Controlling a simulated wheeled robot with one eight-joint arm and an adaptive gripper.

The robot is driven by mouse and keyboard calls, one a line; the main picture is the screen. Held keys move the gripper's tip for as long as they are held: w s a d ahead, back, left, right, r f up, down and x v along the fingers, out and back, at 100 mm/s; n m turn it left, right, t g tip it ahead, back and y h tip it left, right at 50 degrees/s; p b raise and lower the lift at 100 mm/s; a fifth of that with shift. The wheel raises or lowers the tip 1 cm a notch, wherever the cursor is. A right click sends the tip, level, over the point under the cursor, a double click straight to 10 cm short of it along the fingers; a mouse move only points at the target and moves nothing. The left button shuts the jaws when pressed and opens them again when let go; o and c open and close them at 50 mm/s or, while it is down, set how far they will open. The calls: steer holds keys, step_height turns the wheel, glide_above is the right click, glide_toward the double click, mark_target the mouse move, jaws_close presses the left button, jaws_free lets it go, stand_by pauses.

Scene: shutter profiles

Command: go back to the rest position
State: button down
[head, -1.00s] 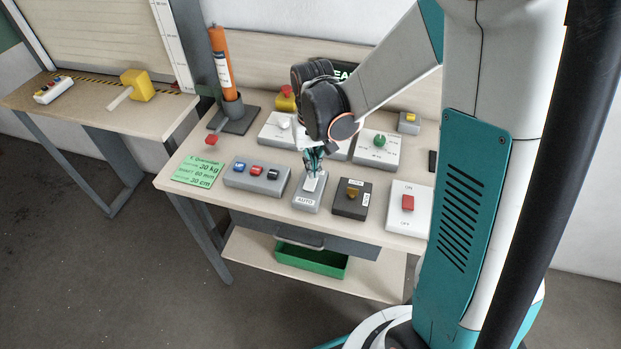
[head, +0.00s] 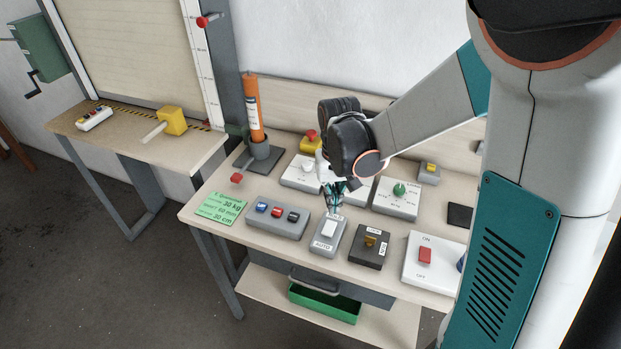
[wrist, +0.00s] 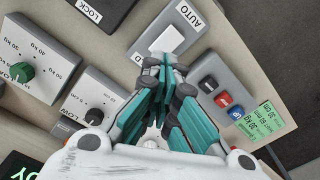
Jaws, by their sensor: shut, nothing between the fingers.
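My gripper (head: 335,205) is shut and empty, pointing down over the bench in the head view. In the wrist view its teal fingers (wrist: 158,85) are together, just by the grey AUTO switch box (wrist: 160,35). That box (head: 327,238) carries a white rocker (head: 329,229) and stands near the bench's front edge. The fingertips appear just above or behind the rocker; I cannot tell whether they touch it. My arm reaches in from the right, and the gripper and wrist hide part of the white boxes behind.
Behind are a green-knob box (head: 397,199) and an orange cylinder (head: 253,108). A green bin (head: 324,302) sits on the lower shelf.

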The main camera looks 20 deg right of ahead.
steer(key=s+r+n+t+b, duration=0.1)
steer(key=s+r+t+b, duration=0.2)
steer(key=s+r+t, duration=0.4)
steer(key=shift+s+r, duration=2.75)
steer(key=shift+s, duration=1.25)
